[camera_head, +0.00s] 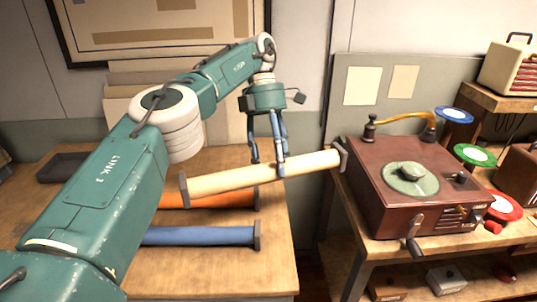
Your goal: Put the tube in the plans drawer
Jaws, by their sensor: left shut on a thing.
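My left gripper (270,163) is shut on a cream tube (235,178) with dark end caps. The tube is held level from left to right, tilted a little up to the right, and appears to be above the wooden table (215,270). Its right end reaches past the table's right edge, near the record player. An orange tube (208,200) and a blue tube (200,236) lie on the table in front of it. My left arm hides parts of both. No drawer marked for plans can be made out. My right gripper is out of view.
A brown record player (370,160) with a crank stands on a second table to the right. Colored discs, such as a green one (474,155), are beside it. A dark tray (62,167) lies at the left. A gap separates the two tables.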

